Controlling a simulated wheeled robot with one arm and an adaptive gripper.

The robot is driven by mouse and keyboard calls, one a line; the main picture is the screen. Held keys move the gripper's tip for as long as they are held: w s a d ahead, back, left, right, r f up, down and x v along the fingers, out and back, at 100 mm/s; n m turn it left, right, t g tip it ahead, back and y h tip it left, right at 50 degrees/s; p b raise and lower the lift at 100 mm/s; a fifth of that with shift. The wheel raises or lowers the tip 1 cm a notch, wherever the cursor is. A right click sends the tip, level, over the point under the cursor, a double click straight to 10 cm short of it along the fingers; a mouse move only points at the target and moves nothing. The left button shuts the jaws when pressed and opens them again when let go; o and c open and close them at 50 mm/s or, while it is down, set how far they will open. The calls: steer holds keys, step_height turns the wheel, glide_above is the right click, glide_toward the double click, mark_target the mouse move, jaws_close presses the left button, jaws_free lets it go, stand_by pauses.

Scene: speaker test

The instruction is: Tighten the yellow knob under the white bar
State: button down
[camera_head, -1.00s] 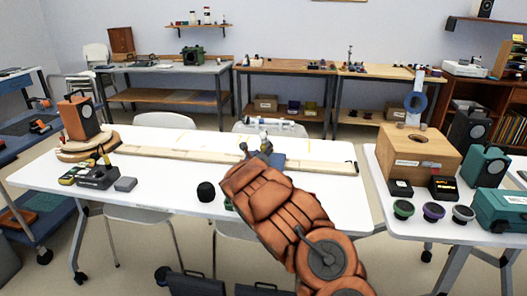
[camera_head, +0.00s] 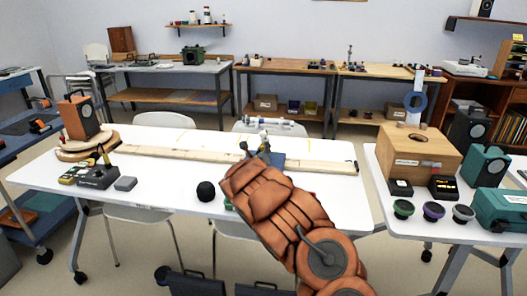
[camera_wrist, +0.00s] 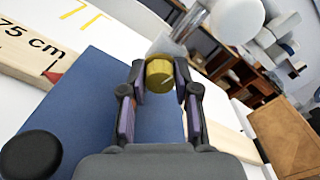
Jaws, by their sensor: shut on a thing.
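The yellow knob (camera_wrist: 160,73) is between the two fingertips of my gripper (camera_wrist: 160,80) in the wrist view. The gripper is shut on it, with a fingertip on each side. A white, rounded bar (camera_wrist: 237,18) shows above and to the right of the knob in the wrist view. In the head view the white bar (camera_head: 275,123) lies level above the far part of the table, just beyond my gripper (camera_head: 258,145). The knob is too small or hidden to make out in the head view.
A blue mat (camera_wrist: 85,100) lies below the gripper. A long wooden rule (camera_head: 185,155) crosses the white table (camera_head: 165,190). A black round object (camera_head: 206,191) stands left of my arm. A second table at right holds a wooden box (camera_head: 415,155) and several small items.

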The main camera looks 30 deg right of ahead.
steer(key=shift+f+m+b, duration=0.1)
steer(key=shift+m+b, duration=0.2)
steer(key=shift+b, duration=0.1)
steer(key=m+b, duration=0.2)
steer(key=b, duration=0.1)
steer(key=shift+f+m+b, duration=0.15)
steer(key=shift+m+b, duration=0.15)
steer(key=shift+m, duration=0.1)
steer(key=m+b, duration=0.3)
steer(key=b, duration=0.1)
steer(key=shift+m+b, duration=0.3)
steer(key=m+b, duration=0.2)
steer(key=shift+f+b, duration=0.1)
steer(key=shift+b, duration=0.25)
steer(key=m+b, duration=0.4)
steer(key=b, duration=0.3)
steer(key=shift+m+b, duration=0.3)
steer(key=shift+m, duration=0.1)
steer(key=m+b, duration=0.2)
steer(key=shift+r+b, duration=0.25)
steer(key=shift+b, duration=0.05)
steer(key=shift+d+r, duration=0.1)
steer(key=c, duration=0.8)
jaws_free()
steer(key=shift+c, duration=0.2)
